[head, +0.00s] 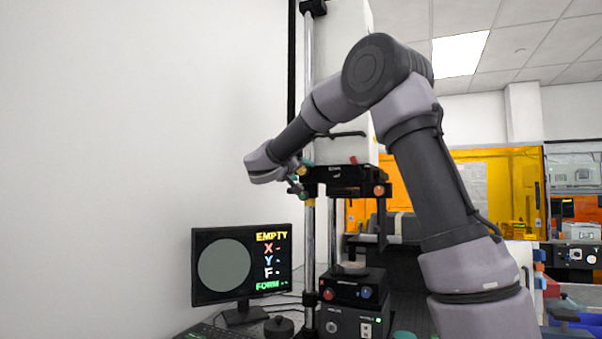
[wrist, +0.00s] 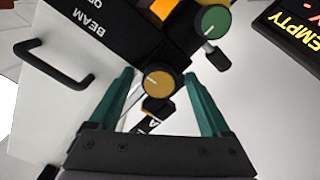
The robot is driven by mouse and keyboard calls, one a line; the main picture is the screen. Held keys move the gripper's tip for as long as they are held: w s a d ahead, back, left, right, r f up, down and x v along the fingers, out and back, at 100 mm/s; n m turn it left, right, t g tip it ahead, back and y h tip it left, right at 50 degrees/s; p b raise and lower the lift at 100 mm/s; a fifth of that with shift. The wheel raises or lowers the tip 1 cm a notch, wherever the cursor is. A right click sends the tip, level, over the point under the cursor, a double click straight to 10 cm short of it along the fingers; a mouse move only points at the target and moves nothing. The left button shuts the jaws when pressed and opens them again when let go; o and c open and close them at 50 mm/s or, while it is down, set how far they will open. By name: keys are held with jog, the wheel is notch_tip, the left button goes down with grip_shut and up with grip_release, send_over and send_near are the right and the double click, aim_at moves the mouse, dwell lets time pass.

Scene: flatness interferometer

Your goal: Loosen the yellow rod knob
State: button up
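The yellow knob (wrist: 160,84) is round with a pale line on its face and shows between my fingers in the wrist view. My gripper (wrist: 160,74) is open, with one teal finger on each side of the knob. Gaps show on both sides, so the fingers look apart from it. In the head view my gripper (head: 295,183) is beside the interferometer's black head (head: 343,176), near the chrome rod. Small yellow parts show there, but I cannot tell which is this knob.
A green knob (wrist: 211,20) and a black lever (wrist: 217,56) lie close to my right finger in the wrist view. A black handle (wrist: 55,62) is at left. The monitor (head: 240,263) reading EMPTY stands below my gripper, by the white wall.

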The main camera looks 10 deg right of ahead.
jog(key=v, duration=1)
jog(key=shift+s+a, duration=0.2)
jog(key=shift+s, duration=0.15)
jog(key=s+d+f+m+g+y, duration=0.1)
jog(key=s+d+f+g+y, duration=0.1)
jog(key=s+d+f+g, duration=0.4)
jog(key=s+d+f+m+g+y, duration=0.1)
jog(key=s+d+f+g, duration=0.15)
jog(key=s+d, duration=0.7)
jog(key=s+a+f+m+y, duration=0.1)
jog(key=s+f+y, duration=0.3)
jog(key=s, duration=0.4)
jog(key=s+a+f+m+t+y, duration=0.1)
jog(key=s+f+y, duration=0.3)
jog(key=s, duration=0.4)
jog(key=shift+a+y, duration=0.75)
jog(key=shift+y, duration=0.05)
